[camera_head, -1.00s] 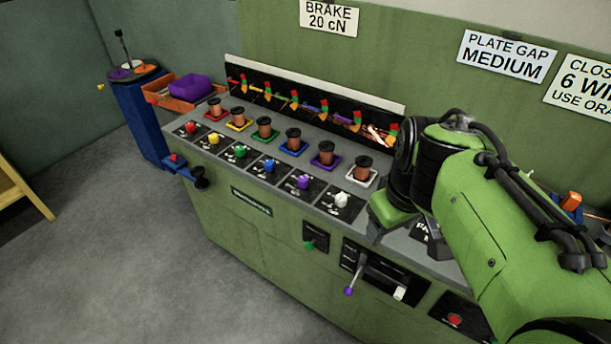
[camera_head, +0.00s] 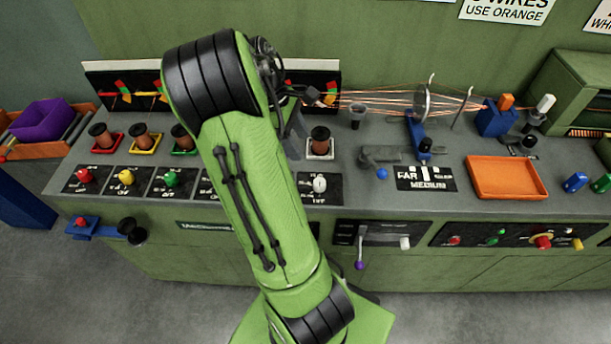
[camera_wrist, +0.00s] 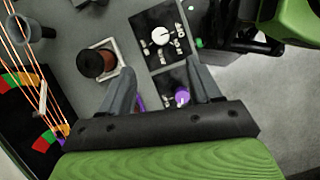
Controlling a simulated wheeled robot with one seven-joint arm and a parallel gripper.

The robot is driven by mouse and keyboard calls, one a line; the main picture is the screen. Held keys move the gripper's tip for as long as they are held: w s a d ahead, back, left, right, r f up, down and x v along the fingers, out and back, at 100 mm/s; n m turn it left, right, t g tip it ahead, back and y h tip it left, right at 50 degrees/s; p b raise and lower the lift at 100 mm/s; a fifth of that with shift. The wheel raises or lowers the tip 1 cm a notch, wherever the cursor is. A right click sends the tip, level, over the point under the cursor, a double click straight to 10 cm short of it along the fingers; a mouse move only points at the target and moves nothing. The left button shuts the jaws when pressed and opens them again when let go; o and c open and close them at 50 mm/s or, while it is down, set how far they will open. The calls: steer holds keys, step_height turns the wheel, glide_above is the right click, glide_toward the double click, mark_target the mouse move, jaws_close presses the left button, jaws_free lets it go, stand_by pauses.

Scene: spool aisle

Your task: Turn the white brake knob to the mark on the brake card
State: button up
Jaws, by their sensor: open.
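The white brake knob (camera_head: 319,184) stands on its black dial plate at the front of the bench, just right of my arm. In the wrist view the white knob (camera_wrist: 161,36) lies beyond my fingertips, on a plate with small white markings too blurred to read. My gripper (camera_wrist: 158,68) is open and empty above the bench. A purple knob (camera_wrist: 182,96) shows between its fingers, near the right one. In the head view my arm mostly hides the gripper. The brake card is out of view now; the earlier head frame shows it reading "BRAKE 20 cN".
A copper spool in a white frame (camera_head: 320,149) stands behind the white knob; it also shows in the wrist view (camera_wrist: 91,63). Red, yellow and green knobs are left of my arm. Orange wires run rightward. A purple-tipped lever (camera_head: 360,252) is on the bench front.

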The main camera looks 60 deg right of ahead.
mark_target(319, 181)
steer(key=b+x, duration=0.4)
steer(key=x, duration=1)
steer(key=shift+w+f+b, duration=0.1)
steer(key=shift+f+b, duration=0.1)
steer(key=shift+b, duration=0.2)
steer(key=c, duration=1)
steer(key=shift+c, duration=0.2)
